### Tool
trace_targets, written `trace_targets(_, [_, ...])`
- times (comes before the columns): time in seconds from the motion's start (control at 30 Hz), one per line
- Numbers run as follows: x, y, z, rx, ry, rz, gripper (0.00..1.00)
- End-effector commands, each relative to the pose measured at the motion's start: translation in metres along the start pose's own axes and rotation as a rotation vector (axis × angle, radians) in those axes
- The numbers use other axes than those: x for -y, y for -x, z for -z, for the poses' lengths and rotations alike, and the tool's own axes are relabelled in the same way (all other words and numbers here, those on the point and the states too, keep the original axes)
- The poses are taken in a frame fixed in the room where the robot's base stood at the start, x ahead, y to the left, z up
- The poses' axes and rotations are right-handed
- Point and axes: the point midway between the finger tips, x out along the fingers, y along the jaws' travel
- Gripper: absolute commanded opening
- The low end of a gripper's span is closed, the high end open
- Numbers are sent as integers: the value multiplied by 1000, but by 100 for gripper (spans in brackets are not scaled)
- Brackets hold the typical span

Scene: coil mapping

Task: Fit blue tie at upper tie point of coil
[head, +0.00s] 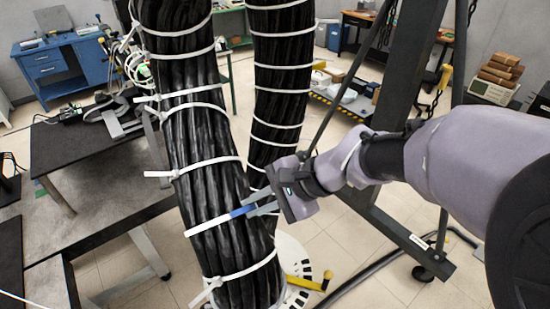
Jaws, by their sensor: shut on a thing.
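The coil is a thick black cable bundle with white ties around it; its near leg (200,130) stands left of centre and its far leg (282,80) behind it. My gripper (252,209) reaches in from the right, its fingers against the lower part of the near leg. It is shut on the blue tie (241,211), a short blue piece seen at the fingertips. A white strip (205,224) runs left from the blue piece across the bundle, its end sticking out past the left side. Whether the blue tie goes around the bundle is hidden. I cannot tell which spot is the upper tie point.
A dark table (75,155) with tools stands close on the left. A dark metal stand (405,80) rises behind my arm, its foot on the tiled floor. A blue cabinet (50,58), a cart (345,102) and a bench are farther back. A yellow-handled thing (305,283) lies near the coil's base.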

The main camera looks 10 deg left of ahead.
Motion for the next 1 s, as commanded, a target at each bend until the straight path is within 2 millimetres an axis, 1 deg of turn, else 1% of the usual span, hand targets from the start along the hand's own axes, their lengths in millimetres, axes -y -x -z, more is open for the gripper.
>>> trace_targets(0.27, [-1, -1, 0, 0, 0, -3, 0])
trace_targets(0.3, [-1, -1, 0, 1, 0, -3, 21])
trace_targets(0.4, [-1, 0, 0, 0, 0, -3, 39])
trace_targets(0.67, [-1, 0, 0, 0, 0, -2, 39])
trace_targets(0.77, [0, 6, 0, -1, 1, 0, 39])
trace_targets(0.87, [0, 24, 1, -2, 1, 2, 39])
trace_targets(0.97, [1, 54, 1, -5, 1, 5, 39])
trace_targets(1.0, [1, 67, 1, -5, 0, 3, 39])
